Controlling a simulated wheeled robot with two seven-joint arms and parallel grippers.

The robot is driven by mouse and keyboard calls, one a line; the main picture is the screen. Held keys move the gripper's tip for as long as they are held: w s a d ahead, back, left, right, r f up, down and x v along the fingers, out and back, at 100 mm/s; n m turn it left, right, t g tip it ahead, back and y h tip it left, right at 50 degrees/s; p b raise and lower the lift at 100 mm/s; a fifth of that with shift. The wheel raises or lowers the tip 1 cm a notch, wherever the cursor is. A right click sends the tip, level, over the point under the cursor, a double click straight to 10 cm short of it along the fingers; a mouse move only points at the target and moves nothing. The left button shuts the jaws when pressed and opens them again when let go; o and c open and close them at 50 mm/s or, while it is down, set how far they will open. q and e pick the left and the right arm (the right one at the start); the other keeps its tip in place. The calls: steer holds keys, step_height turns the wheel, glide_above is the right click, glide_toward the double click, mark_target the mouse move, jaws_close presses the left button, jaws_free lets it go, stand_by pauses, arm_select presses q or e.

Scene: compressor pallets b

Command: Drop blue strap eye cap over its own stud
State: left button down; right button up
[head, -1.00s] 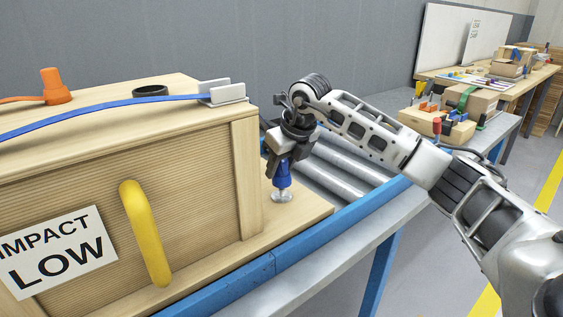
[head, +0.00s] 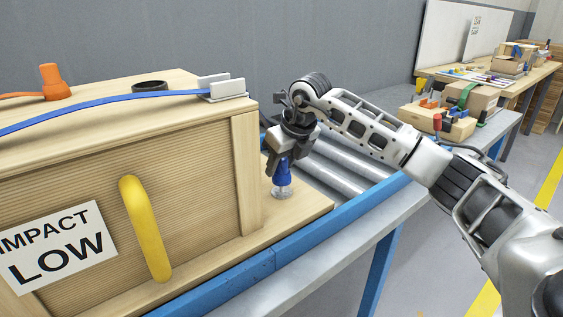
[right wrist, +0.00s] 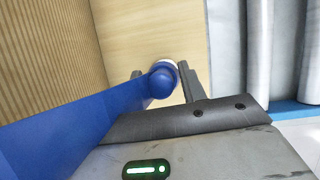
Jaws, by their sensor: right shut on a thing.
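The blue strap eye cap (head: 283,174) is in my right gripper (head: 280,160), at the right end of the wooden crate. It points upright over a round silver stud base (head: 282,192) on the pallet deck. Whether the cap touches the stud or sits over it, I cannot tell. In the right wrist view the rounded blue cap (right wrist: 162,80) lies between the two grey fingers, with a pale rim behind it. The wide blue strap (right wrist: 70,125) runs from it to the lower left. The stud is mostly hidden there. My left gripper is not in view.
The crate (head: 190,155) stands close left of my right gripper, with a yellow handle (head: 146,228) and a white strap guide (head: 222,88) on top. An orange cap (head: 54,82) sits on the crate. Rollers (head: 350,160) and a blue rail (head: 300,240) lie to the right.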

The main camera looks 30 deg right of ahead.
mark_target(282, 172)
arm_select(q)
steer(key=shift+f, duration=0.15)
arm_select(e)
steer(key=shift+f, duration=0.2)
arm_select(q)
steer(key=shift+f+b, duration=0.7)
steer(key=shift+b, duration=0.15)
arm_select(e)
steer(key=shift+f, duration=1.25)
steer(key=shift+f, duration=0.1)
steer(key=o, duration=1)
steer(key=shift+o, duration=0.2)
steer(key=shift+v, duration=1.2)
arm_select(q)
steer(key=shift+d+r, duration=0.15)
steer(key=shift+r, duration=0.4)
arm_select(e)
steer(key=a+v, duration=0.1)
steer(key=v, duration=1.2)
steer(key=shift+d+r, duration=0.35)
steer(key=shift+d, duration=0.15)
